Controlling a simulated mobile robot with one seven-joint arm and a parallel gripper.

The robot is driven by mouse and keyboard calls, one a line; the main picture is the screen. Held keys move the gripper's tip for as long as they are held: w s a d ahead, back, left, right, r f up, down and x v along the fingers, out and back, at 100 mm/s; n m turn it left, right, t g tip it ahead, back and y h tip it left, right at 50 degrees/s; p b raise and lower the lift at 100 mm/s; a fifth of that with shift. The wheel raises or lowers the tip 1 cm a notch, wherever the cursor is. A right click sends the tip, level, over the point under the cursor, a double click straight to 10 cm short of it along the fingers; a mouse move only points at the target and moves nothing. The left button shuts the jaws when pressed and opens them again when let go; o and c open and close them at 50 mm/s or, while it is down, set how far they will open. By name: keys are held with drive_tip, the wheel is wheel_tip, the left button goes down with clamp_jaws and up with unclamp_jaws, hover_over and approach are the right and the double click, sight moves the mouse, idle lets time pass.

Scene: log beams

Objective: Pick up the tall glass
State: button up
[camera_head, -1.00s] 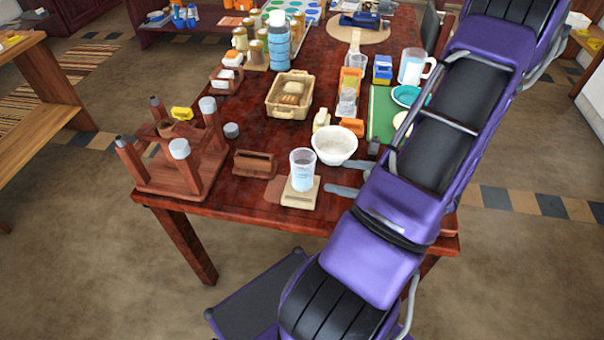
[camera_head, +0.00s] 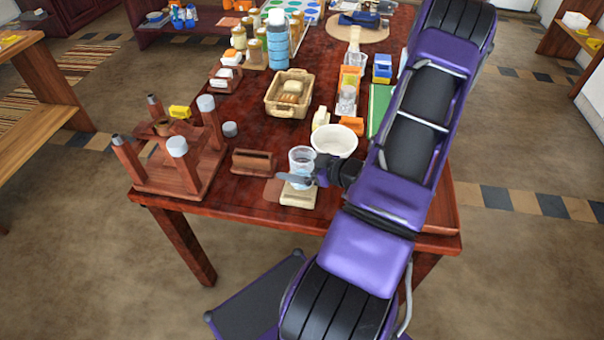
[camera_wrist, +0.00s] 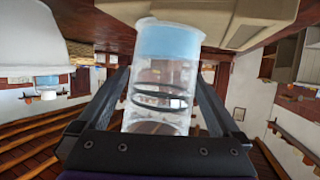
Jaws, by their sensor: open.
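The tall glass (camera_head: 300,161) is clear with a pale blue lower part. It stands upright on a small beige block (camera_head: 298,194) near the table's front edge. My gripper (camera_head: 300,179) is at the glass, with its dark fingers reaching in from the right. In the wrist view, which is upside down, the glass (camera_wrist: 165,82) lies between the two open fingers of my gripper (camera_wrist: 165,85). The beige block (camera_wrist: 270,12) shows at the top there. I cannot tell whether either finger touches the glass.
A white bowl (camera_head: 335,141) stands close behind the glass, to the right. A brown wooden holder (camera_head: 253,162) is to its left, beside an upturned stool (camera_head: 165,175). A tan basket (camera_head: 290,94) stands farther back. The table's front edge is close.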

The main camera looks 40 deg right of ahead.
drive_tip(key=shift+w+a+f, duration=0.2)
drive_tip(key=shift+w, duration=0.2)
drive_tip(key=shift+c, duration=0.2)
